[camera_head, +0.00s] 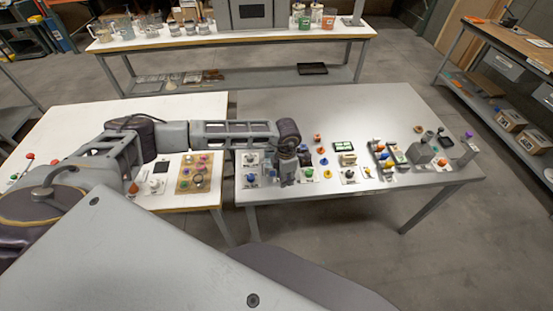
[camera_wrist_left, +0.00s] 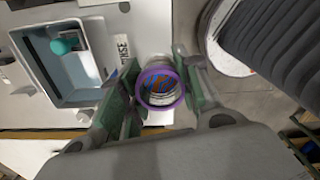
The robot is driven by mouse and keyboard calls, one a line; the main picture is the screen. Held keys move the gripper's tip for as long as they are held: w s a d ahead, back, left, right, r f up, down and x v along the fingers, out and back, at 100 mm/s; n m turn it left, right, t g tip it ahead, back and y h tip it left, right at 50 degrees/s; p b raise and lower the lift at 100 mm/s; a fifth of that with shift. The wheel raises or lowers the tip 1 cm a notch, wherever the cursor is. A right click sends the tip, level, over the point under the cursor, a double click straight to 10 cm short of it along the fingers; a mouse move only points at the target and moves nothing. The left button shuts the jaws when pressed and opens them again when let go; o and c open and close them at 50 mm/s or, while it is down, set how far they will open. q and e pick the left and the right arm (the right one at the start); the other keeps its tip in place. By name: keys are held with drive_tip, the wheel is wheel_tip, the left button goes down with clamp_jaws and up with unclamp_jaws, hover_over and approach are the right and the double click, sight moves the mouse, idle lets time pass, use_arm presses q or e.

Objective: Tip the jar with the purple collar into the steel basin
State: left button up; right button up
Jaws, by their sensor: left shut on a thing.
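The jar with the purple collar (camera_wrist_left: 162,87) sits between the green-padded fingers of my left gripper (camera_wrist_left: 158,95) in the left wrist view. I look down into its round mouth and see blue and orange inside. The fingers are shut on it from both sides. In the head view my left gripper (camera_head: 288,180) points down over the near left part of the grey table; the jar cannot be made out there. A grey-rimmed open box (camera_wrist_left: 62,93) with a teal knob inside lies left of the jar in the wrist view. I cannot tell whether it is the steel basin. My right gripper is not in view.
The grey table (camera_head: 300,103) carries several coloured knobs and small fixtures along its near side; its far half is clear. A white table (camera_head: 75,125) adjoins on the left. A dark ribbed object (camera_wrist_left: 272,45) fills the upper right of the wrist view.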

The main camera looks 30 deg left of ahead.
use_arm(q)
drive_tip(key=n, duration=0.4)
drive_tip(key=shift+w+f, duration=0.1)
drive_tip(key=shift+f, duration=0.05)
drive_tip(key=n, duration=0.4)
drive_tip(key=shift+w+f+n, duration=0.1)
drive_tip(key=shift+w+n, duration=0.05)
drive_tip(key=shift+n, duration=0.15)
drive_tip(key=n, duration=0.4)
drive_tip(key=shift+w+d, duration=0.15)
drive_tip(key=n, duration=0.4)
drive_tip(key=shift+w+d, duration=0.1)
drive_tip(key=n, duration=0.4)
drive_tip(key=shift+w+d, duration=0.1)
drive_tip(key=shift+d, duration=0.05)
drive_tip(key=n, duration=0.4)
drive_tip(key=shift+d+n, duration=0.1)
drive_tip(key=shift+n, duration=0.3)
drive_tip(key=n, duration=0.4)
drive_tip(key=shift+w, duration=0.1)
drive_tip(key=shift+n, duration=1.5)
drive_tip(key=shift+n, duration=0.5)
